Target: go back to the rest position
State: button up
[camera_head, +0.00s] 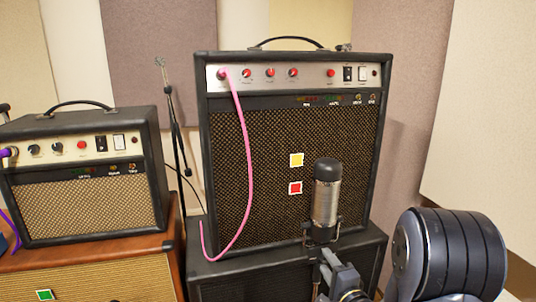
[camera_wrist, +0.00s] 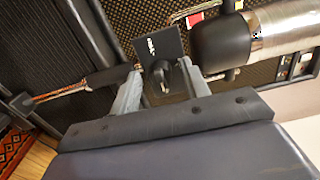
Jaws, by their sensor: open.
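My gripper (camera_wrist: 160,78) is open, its two grey fingers spread apart in the wrist view. A black square plate and part of a stand or clip show between or behind the fingers; I cannot tell whether they touch. In the head view my gripper (camera_head: 338,272) is low at the bottom, just below the microphone. The microphone (camera_head: 326,196) is dark on top with a silver body and stands upright in front of the large amp. It also shows in the wrist view (camera_wrist: 265,38), to the right of the fingers. The fingertips are partly hidden in the head view.
The large black amp (camera_head: 300,150) stands on a dark cabinet (camera_head: 240,275), with a pink cable (camera_head: 246,150) at its panel. A smaller amp (camera_head: 85,205) stands on a brown cabinet (camera_head: 100,280) at left. A thin stand (camera_head: 175,120) rises between them. Wall panels close the back.

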jog(key=shift+s, duration=0.15)
dwell(0.3)
jog(key=p+v, duration=0.1)
jog(key=v, duration=0.9)
jog(key=b+x, duration=0.1)
jog(key=x, duration=0.9)
jog(key=shift+s+d+f+n+b, duration=0.15)
jog(key=shift+s+n+b, duration=0.55)
jog(key=shift+n, duration=2.35)
jog(key=shift+s+d+n+b, duration=0.3)
jog(key=shift+n+b, duration=0.8)
jog(key=shift+n, duration=1.9)
jog(key=shift+s+d+f+n+b, duration=0.15)
jog(key=shift+s+n+b, duration=0.5)
jog(key=shift+n, duration=2.4)
